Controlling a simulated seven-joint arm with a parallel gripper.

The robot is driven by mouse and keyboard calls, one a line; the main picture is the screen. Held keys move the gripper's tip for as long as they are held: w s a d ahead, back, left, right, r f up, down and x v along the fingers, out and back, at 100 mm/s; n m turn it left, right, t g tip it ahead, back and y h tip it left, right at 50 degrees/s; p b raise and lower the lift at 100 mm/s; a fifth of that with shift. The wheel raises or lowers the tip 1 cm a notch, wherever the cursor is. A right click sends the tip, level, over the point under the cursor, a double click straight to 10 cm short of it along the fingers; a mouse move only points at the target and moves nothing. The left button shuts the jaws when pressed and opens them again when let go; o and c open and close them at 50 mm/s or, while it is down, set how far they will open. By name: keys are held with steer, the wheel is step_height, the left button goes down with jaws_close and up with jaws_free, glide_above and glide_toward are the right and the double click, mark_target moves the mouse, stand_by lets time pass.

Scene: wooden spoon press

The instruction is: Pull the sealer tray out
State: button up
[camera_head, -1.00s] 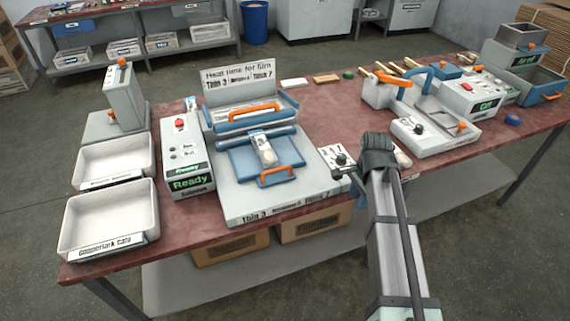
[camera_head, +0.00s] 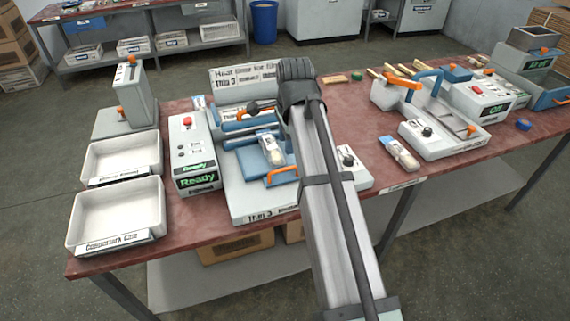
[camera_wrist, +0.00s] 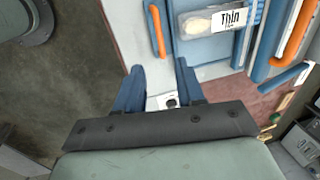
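The blue sealer tray (camera_head: 247,158) lies on the pale sealer base (camera_head: 243,205), with an orange handle (camera_head: 283,174) at its front. A clear packet with a pale spoon (camera_head: 271,149) lies on the tray. In the wrist view the tray's orange handle (camera_wrist: 156,30) is just beyond my fingertips, and the packet (camera_wrist: 218,20), labelled "Thin", is right of it. My gripper (camera_wrist: 158,84) has two blue fingers spread apart with nothing between them; they do not appear to touch the handle. In the head view my arm hides the tray's right side and the gripper's fingers.
Another orange handle (camera_wrist: 293,30) sits on the sealer's blue bars. The control box (camera_head: 195,153) at left reads "Ready". Two white bins (camera_head: 118,212) stand further left.

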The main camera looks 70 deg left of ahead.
mark_target(285, 170)
steer(key=f, duration=0.3)
steer(key=a+f, duration=0.1)
steer(key=f, duration=0.3)
steer(key=a+f, duration=0.1)
steer(key=f, duration=0.3)
steer(key=shift+a, duration=0.1)
jaws_close()
stand_by(0.4)
